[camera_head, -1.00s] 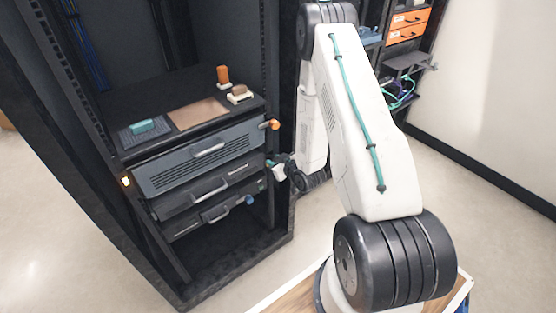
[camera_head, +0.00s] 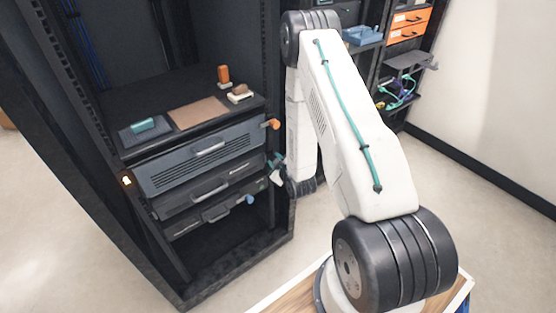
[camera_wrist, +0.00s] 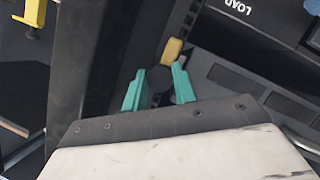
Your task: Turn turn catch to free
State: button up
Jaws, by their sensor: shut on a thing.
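My gripper (camera_wrist: 159,84) has its teal fingers closed on either side of a dark round knob (camera_wrist: 160,92), which appears to be the turn catch. A yellow tab (camera_wrist: 172,50) shows just beyond the knob, beside the rack post; I cannot tell whether it is part of the catch. In the head view my gripper (camera_head: 274,161) is at the right front post of the rack, beside the middle dark unit (camera_head: 212,188). The catch is hidden there by the gripper, so its angle cannot be read.
An orange knob (camera_head: 271,124) sticks out above my gripper and a blue one (camera_head: 249,199) below. The rack's shelf (camera_head: 165,143) holds a teal block, a brown pad and small handled pieces. Open floor (camera_head: 440,190) lies to the right.

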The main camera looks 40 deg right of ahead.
jog(key=shift+s+f, duration=0.1)
jog(key=o, duration=1)
jog(key=v, duration=0.7)
jog(key=shift+s+r, duration=0.25)
jog(key=shift+s, duration=0.1)
jog(key=shift+a, duration=0.1)
